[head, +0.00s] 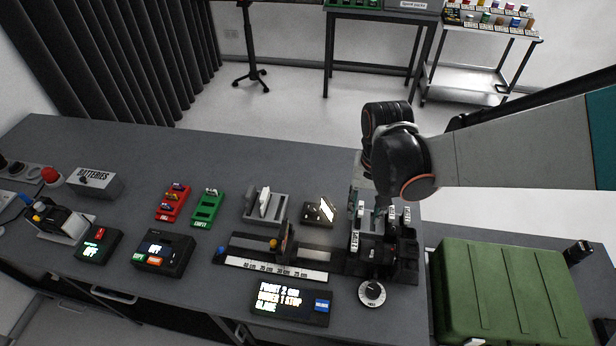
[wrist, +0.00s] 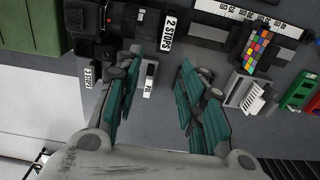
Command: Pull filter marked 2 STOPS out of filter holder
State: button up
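The filter marked 2 STOPS (wrist: 168,31) stands at the front of the black camera and lens (wrist: 120,18) in the wrist view. In the head view its white label (head: 354,241) is too small to read. My gripper (wrist: 160,62) is open and empty, its teal fingers spread wide. The 2 STOPS filter lies beyond the fingertips, not between them. In the head view my gripper (head: 368,204) hangs above the camera rig, and its arm hides part of it. A filter labelled POL (wrist: 150,82) shows between the fingers, further below.
Another filter labelled STOPS (wrist: 90,77) is beside the left finger. A colour chart (wrist: 252,50) and a grey rack (head: 265,207) stand nearby. A green case (head: 510,290) is right of the rig. A dial (head: 372,293) and display (head: 290,302) sit at the front.

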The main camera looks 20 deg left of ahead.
aim_at(354, 241)
jog(key=s+f+b, duration=0.1)
jog(key=f+b, duration=0.1)
jog(key=f, duration=0.1)
jog(key=f+b, duration=0.2)
jog(key=f, duration=0.1)
jog(key=s+f+b, duration=0.1)
jog(key=f+b, duration=0.1)
jog(key=f, duration=0.2)
jog(key=shift+s+a, duration=0.2)
jog(key=shift+s, duration=0.15)
grip_shut()
jog(key=shift+r, duration=0.1)
jog(key=shift+w+r+p, duration=0.15)
jog(key=shift+r+p, duration=2.2)
jog(key=shift+r, duration=1.35)
jog(key=shift+w, duration=0.1)
